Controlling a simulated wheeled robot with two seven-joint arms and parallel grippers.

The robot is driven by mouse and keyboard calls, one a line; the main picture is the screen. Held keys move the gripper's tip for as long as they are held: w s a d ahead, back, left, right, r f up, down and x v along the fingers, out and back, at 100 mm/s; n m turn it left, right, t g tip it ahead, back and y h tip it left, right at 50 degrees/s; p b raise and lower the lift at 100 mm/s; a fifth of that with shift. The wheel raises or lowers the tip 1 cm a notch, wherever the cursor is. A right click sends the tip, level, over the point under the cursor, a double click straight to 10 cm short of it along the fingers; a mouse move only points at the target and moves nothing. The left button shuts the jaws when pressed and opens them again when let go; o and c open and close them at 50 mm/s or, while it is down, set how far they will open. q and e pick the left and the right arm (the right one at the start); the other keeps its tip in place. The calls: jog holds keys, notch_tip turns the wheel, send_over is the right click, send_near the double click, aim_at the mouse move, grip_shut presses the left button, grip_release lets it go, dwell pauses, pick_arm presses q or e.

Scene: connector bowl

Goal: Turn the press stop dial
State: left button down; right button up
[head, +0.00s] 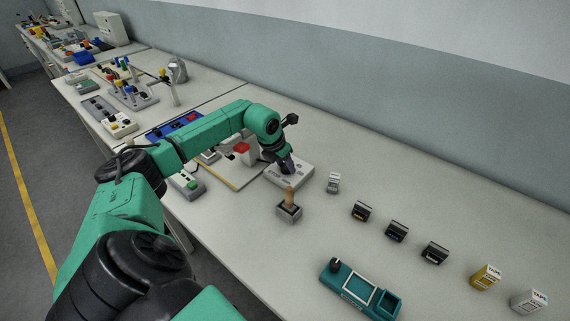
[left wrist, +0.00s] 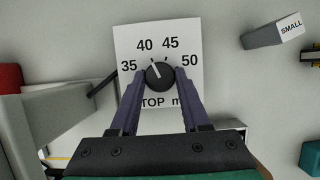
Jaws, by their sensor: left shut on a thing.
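The stop dial (left wrist: 160,77) is a round black knob on a white plate (left wrist: 128,38) marked 35, 40, 45 and 50, with partly hidden lettering below ending in "TOP m". Its white pointer line leans up and left, toward 40. My left gripper (left wrist: 160,73) has its two purple fingers on either side of the knob, shut on it. In the head view my left gripper (head: 287,163) reaches down onto the pale press base (head: 296,179); the dial is hidden there. My right gripper is not in view.
A grey press body with a red part (head: 241,148) stands left of the gripper. A wooden-handled stamp (head: 289,204) stands in front, and a small box labelled SMALL (left wrist: 274,32) is to the right. Black blocks, tape boxes and a teal tray (head: 341,287) lie further right, with clear table between.

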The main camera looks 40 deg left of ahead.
pick_arm(q)
jog(key=shift+a+f+m+b, duration=0.1)
jog(key=shift+m+b, duration=0.6)
jog(key=shift+m+h+b, duration=0.65)
jog(key=shift+m+h, duration=0.05)
jog(key=shift+m, duration=0.4)
jog(key=shift+w+a+m+h+b, duration=0.1)
jog(key=shift+m+h+b, duration=0.3)
jog(key=shift+m, duration=0.8)
jog(key=shift+m+g+h, duration=0.5)
jog(key=shift+m, duration=0.9)
jog(key=shift+a, duration=0.1)
jog(key=shift+r, duration=0.2)
jog(key=shift+c, duration=1.8)
grip_release()
